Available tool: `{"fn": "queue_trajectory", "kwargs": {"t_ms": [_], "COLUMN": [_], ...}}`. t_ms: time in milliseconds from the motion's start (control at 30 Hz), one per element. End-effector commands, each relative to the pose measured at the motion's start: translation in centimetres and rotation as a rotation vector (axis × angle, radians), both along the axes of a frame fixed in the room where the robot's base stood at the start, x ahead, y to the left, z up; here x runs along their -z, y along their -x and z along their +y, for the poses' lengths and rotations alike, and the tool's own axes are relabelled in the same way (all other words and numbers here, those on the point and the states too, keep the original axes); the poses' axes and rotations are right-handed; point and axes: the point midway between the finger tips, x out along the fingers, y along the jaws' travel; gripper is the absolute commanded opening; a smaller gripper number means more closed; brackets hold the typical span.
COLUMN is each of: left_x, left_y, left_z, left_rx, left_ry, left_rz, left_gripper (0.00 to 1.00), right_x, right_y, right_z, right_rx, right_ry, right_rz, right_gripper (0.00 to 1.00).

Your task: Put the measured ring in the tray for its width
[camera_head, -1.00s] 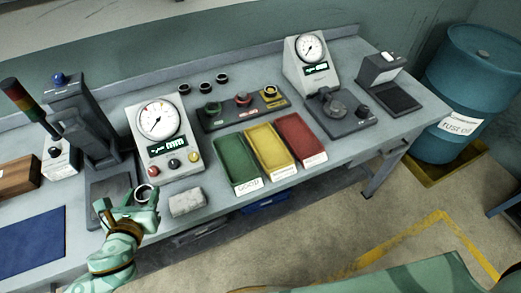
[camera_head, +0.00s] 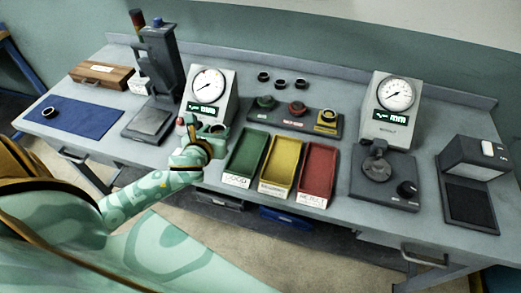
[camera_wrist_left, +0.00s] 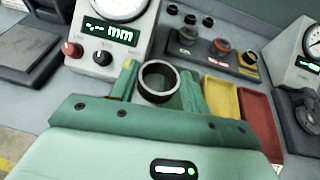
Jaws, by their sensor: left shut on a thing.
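My left gripper (camera_head: 216,131) is shut on a dark metal ring, just left of the green tray and in front of the left dial gauge (camera_head: 210,93). In the left wrist view the ring (camera_wrist_left: 158,98) sits upright between the green fingers (camera_wrist_left: 159,85), its opening facing up. The gauge display (camera_wrist_left: 108,31) shows dashes and "mm". The green tray (camera_head: 246,153), yellow tray (camera_head: 280,160) and red tray (camera_head: 318,170) lie side by side, with white labels at the front. They look empty. My right gripper is not in view.
A second gauge (camera_head: 391,105) stands right. A blue mat (camera_head: 75,117) bearing a dark ring lies left, beside a press (camera_head: 157,95).

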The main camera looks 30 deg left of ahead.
Motion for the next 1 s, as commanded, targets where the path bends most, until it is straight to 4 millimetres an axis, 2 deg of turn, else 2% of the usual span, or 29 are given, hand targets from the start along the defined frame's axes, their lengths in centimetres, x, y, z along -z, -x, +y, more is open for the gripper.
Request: {"fn": "queue_trajectory", "kwargs": {"t_ms": [233,400,667,733,900,1000], "left_x": [3.5,7.2,8.8,9.6,12.5,12.3], "left_y": [-6.8,-9.4,-10.9,-11.4,-11.3,-11.3], "left_z": [-2.8,-3.8,-4.4,-4.7,-4.7,-4.6], "left_rx": [-0.001,-0.001,0.001,0.001,0.001,0.002], "left_ry": [0.004,0.002,0.001,0.002,0.003,0.001], "left_rz": [-0.004,0.001,0.000,-0.001,0.002,0.000], "left_gripper": [0.17,0.17,0.17,0.17,0.17,0.17], "right_x": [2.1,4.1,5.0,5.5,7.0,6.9], "right_y": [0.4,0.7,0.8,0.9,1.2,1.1], "right_z": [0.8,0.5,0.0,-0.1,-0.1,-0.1], "right_rx": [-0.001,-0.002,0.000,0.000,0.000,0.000], "right_ry": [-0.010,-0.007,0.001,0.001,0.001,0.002], "right_rz": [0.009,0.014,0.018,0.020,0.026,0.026], "right_gripper": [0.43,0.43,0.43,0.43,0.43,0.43]}}
